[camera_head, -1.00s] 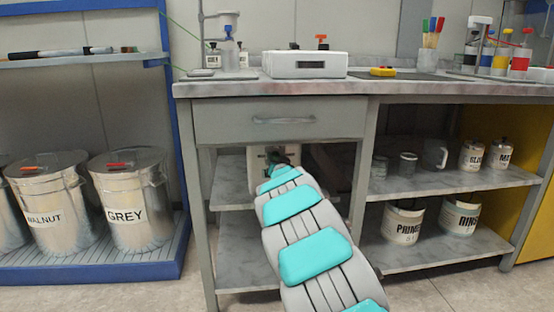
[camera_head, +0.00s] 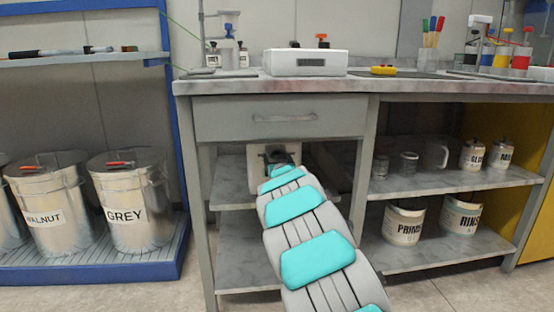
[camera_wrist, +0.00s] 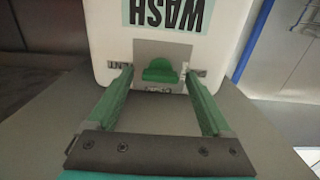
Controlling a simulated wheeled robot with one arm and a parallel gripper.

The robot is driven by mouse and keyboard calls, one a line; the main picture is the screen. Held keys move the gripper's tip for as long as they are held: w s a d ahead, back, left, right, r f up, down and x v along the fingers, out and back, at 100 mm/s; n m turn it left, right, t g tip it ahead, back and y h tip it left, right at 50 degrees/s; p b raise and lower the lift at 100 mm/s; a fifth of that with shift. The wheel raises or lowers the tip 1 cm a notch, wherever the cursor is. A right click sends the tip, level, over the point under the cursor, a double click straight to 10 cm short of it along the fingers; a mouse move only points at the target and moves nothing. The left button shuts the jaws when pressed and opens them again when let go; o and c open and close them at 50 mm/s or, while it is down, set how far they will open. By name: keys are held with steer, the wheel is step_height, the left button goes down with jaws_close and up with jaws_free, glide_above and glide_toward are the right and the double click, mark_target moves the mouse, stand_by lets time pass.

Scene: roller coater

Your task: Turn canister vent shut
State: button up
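The white canister (camera_wrist: 215,45) carries a WASH label (camera_wrist: 165,12), upside down in the wrist view. Its green vent knob (camera_wrist: 160,72) sits on a grey plate on the canister's face. Small dark lettering surrounds the plate, partly hidden and too small to read surely. My gripper (camera_wrist: 158,74) is open, with one green finger on each side of the knob and a visible gap to it on both sides. In the head view the canister (camera_head: 258,158) stands on the shelf under the drawer, and my arm hides most of it and the knob.
The bench drawer (camera_head: 280,118) is closed above the canister. A grey shelf (camera_head: 232,185) lies around it, between the bench legs. Jars and tubs, including a PRIME tub (camera_head: 403,222), stand on the shelves to the right. A GREY bin (camera_head: 130,205) stands at left.

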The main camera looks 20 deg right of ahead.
steer(key=shift+p+v, duration=0.4)
steer(key=shift+v, duration=3.5)
steer(key=shift+r, duration=0.1)
